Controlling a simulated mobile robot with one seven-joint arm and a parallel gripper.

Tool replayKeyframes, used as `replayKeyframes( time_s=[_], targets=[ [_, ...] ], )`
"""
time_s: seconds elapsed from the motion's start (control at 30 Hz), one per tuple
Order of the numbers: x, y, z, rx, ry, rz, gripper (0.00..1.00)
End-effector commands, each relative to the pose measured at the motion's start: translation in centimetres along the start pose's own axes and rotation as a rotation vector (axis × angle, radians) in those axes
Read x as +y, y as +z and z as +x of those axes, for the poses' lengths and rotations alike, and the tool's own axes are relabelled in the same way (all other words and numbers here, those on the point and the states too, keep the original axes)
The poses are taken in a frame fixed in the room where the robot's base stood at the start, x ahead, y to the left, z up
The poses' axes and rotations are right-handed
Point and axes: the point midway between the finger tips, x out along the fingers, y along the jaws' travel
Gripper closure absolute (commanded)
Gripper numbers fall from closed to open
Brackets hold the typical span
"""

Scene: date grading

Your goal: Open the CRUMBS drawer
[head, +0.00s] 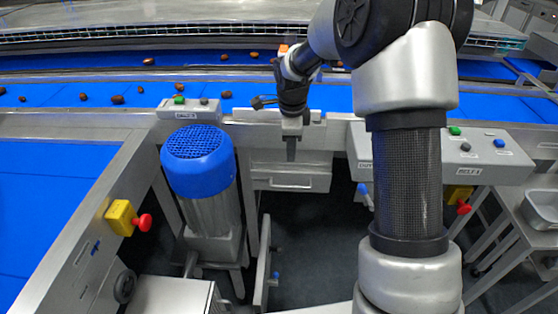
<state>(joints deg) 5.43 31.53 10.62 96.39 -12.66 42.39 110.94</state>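A steel drawer (308,184) sits under the conveyor's front edge, in the middle of the head view. Its front carries a small white label (285,184) too small to read, so I cannot confirm that it says CRUMBS. The drawer looks closed or nearly so. My gripper (291,158) points down in front of the conveyor edge, its fingers overlapping the upper part of the drawer unit in the picture. I see the fingers edge-on, so their gap is hidden. Nothing shows between them, and I cannot tell whether they touch the drawer.
A blue-capped motor (198,160) stands left of the drawer. Control boxes with buttons sit on the left (190,109) and right (482,152) of the conveyor edge. Dates lie on the blue belt (145,90). A red stop button (143,222) juts out at left. Dark floor is open below the drawer.

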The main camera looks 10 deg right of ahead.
Motion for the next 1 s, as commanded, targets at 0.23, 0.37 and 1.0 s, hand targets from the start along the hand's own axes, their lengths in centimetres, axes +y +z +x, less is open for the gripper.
replayKeyframes(
  time_s=[0.23, 0.37, 1.0],
  targets=[
    [-0.1, 0.1, 3.0, -0.002, 0.009, 0.049, 0.72],
    [0.0, 0.2, 5.5, -0.003, 0.011, 0.048, 0.72],
    [0.0, 0.2, 17.7, -0.003, 0.009, 0.047, 0.72]
  ],
)
